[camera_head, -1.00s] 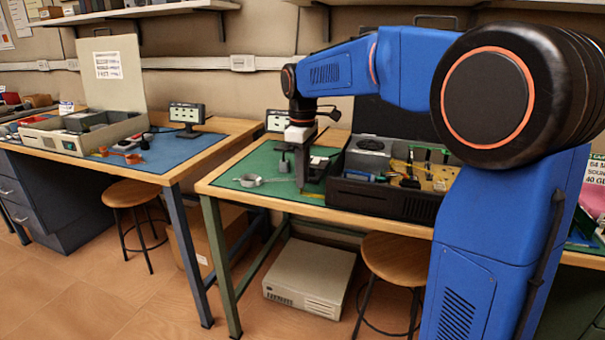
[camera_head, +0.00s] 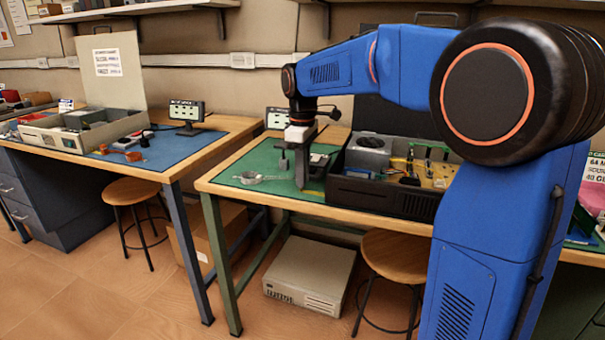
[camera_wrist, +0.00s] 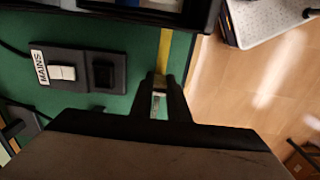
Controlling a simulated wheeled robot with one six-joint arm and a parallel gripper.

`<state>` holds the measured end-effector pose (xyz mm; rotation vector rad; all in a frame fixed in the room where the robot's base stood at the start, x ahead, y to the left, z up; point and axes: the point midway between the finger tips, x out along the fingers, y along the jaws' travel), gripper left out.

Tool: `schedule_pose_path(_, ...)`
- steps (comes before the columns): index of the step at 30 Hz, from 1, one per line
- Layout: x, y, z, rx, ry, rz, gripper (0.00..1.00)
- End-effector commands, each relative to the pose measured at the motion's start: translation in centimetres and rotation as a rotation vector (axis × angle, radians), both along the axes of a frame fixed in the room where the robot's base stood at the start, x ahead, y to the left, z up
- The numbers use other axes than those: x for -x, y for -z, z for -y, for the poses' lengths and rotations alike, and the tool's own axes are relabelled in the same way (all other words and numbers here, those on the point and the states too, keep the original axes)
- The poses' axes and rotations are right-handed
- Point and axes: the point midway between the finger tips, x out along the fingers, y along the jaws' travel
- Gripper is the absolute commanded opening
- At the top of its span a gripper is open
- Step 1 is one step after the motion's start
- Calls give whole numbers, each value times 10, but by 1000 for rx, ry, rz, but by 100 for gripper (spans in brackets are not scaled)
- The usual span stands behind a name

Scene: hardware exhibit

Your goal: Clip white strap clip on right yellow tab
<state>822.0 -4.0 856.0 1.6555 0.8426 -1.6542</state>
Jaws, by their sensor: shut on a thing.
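My gripper (camera_head: 299,184) points down over the front of the green mat, left of the open black case (camera_head: 385,197). In the wrist view its fingers (camera_wrist: 160,84) are closed around a small pale piece (camera_wrist: 158,104), probably the white strap clip; the fingers hide most of it. A yellow strip (camera_wrist: 164,50) runs along the mat edge beyond the fingertips. I cannot pick out the right yellow tab for certain; a yellowish board (camera_head: 440,177) with several small parts lies inside the case.
A black MAINS switch box (camera_wrist: 75,72) lies on the green mat (camera_wrist: 120,22). A small screen (camera_head: 277,119) stands behind. The wooden table edge (camera_head: 260,196) runs in front; a stool (camera_head: 385,255) stands below.

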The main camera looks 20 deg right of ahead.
Motion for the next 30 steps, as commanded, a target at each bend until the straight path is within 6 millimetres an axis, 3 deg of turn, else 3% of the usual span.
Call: schedule_pose_path(30,0,12,0,0,0,0,2)
